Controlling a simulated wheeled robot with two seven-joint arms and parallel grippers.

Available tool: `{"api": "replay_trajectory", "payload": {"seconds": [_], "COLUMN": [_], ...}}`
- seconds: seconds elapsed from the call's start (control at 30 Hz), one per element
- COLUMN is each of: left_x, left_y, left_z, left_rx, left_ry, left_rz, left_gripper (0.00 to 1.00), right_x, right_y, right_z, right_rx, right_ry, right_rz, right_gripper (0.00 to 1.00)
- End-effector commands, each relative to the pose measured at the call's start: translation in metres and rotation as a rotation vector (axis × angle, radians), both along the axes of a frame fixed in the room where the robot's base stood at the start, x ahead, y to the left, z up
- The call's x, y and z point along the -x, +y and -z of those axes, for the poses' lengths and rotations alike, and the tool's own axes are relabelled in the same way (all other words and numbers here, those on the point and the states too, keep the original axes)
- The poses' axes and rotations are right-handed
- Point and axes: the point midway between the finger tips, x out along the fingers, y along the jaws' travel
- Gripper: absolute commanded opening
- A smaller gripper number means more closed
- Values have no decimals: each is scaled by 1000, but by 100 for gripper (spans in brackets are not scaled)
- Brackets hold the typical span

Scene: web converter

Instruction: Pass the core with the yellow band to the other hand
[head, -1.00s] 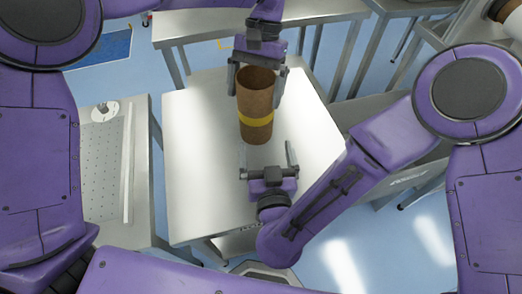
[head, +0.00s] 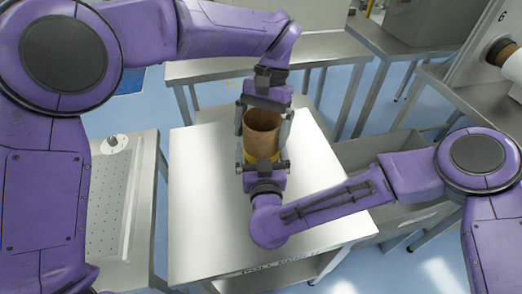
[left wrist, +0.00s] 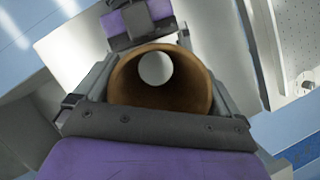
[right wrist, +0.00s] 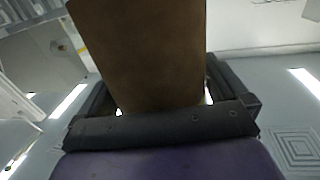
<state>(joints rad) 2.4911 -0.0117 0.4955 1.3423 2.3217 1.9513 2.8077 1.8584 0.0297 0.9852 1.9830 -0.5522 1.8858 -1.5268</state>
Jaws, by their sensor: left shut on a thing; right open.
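The brown core (head: 262,136) with a yellow band stands roughly upright over the table in the head view. My left gripper (head: 264,122) is shut on its upper part from the far side. My right gripper (head: 262,160) is open, with its fingers on either side of the lower part near the yellow band, which the gripper partly hides. The left wrist view looks into the core's open end (left wrist: 195,88), with part of my right gripper beyond. In the right wrist view the core (right wrist: 140,55) lies between the open fingers; the band does not show there.
A white-topped table (head: 205,215) lies below both grippers and is otherwise clear. A perforated metal bench (head: 108,205) is at the left, and a grey bin (head: 405,215) at the right. Another bench (head: 210,70) stands behind.

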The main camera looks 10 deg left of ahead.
Motion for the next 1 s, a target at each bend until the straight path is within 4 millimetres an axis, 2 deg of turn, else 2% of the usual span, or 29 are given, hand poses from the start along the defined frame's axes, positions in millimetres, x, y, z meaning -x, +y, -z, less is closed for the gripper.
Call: {"api": "replay_trajectory", "payload": {"seconds": [0.13, 0.17, 0.2, 0.27, 0.33, 0.37, 0.63, 0.67, 0.7, 0.73, 0.8, 1.0], "left_x": [2, 2, 2, 2, 2, 2, 0, -1, -4, -6, -13, -34], "left_y": [-4, -4, -4, -5, -5, -5, -5, -6, -6, -6, -7, -10], "left_z": [-1, -1, -1, -1, -1, -1, -4, -7, -12, -17, -33, -80], "left_rx": [10, 10, 11, 12, 12, 12, 12, 12, 12, 11, 11, 6], "left_ry": [5, 5, 5, 5, 5, 5, 3, 2, 1, -1, -2, -1], "left_rz": [5, 6, 6, 7, 7, 8, 8, 9, 7, 7, 5, 3], "left_gripper": [42, 42, 42, 42, 42, 100, 100, 100, 100, 100, 100, 100], "right_x": [2, 2, 2, 3, 3, 3, 4, 4, 4, 4, 4, 3], "right_y": [3, 4, 4, 4, 4, 5, 6, 6, 6, 6, 5, 4], "right_z": [-2, -2, -2, -2, -2, -3, -3, -3, -3, -3, -2, -1], "right_rx": [-1, -1, -1, -1, -1, -2, 1, 1, 1, 1, 2, 1], "right_ry": [-5, -5, -5, -5, -5, -6, -8, -8, -8, -8, -6, -4], "right_rz": [-12, -12, -13, -14, -15, -16, -20, -20, -20, -20, -20, -13], "right_gripper": [100, 94, 81, 61, 61, 61, 61, 56, 50, 50, 36, 36]}}
